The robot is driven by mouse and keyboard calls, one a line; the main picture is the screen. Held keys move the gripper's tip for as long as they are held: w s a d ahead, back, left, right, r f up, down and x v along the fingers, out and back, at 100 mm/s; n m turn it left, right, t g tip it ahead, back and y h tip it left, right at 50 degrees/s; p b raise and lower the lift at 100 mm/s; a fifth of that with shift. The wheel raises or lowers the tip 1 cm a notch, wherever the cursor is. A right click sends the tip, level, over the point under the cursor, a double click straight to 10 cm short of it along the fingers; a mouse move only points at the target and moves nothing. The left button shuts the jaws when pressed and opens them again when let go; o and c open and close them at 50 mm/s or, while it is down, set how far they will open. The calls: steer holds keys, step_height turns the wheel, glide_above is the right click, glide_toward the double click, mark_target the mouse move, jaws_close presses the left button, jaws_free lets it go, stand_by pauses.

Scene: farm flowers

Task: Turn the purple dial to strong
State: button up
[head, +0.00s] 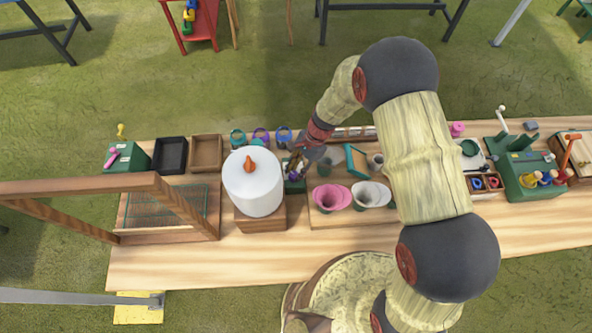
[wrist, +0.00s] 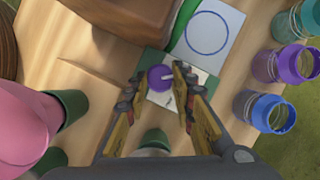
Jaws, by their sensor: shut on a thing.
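The purple dial (wrist: 158,77) sits on a small green box with a pale face (wrist: 160,97). It has a white pointer mark that points to the right in the wrist view. My gripper (wrist: 159,76) reaches down over it, with one finger on each side, and is shut on the dial. In the head view my gripper (head: 293,170) is at the green box (head: 296,187), just right of the white tank. The arm and fingers hide most of the dial there. I cannot read any strength label.
A white tank (head: 253,188) with an orange knob stands close on the left. Jars with teal, purple (wrist: 297,64) and blue rims (wrist: 273,113) stand behind. A pink flared pot (head: 332,197) and other pots are on the right. The bench front (head: 190,265) is clear.

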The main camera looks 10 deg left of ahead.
jaws_close()
steer(key=shift+w+a+n+g+h, duration=0.15)
steer(key=shift+n+g+h, duration=0.2)
steer(key=shift+n, duration=0.85)
steer(key=n+h, duration=0.1)
steer(key=n, duration=0.1)
steer(key=shift+n+b, duration=0.3)
steer(key=shift+n, duration=0.1)
steer(key=o, duration=0.9)
jaws_free()
steer(key=shift+g, duration=0.25)
steer(key=shift+r, duration=0.1)
steer(key=v, duration=1.1)
steer(key=shift+w+r, duration=0.15)
steer(key=shift+r, duration=0.2)
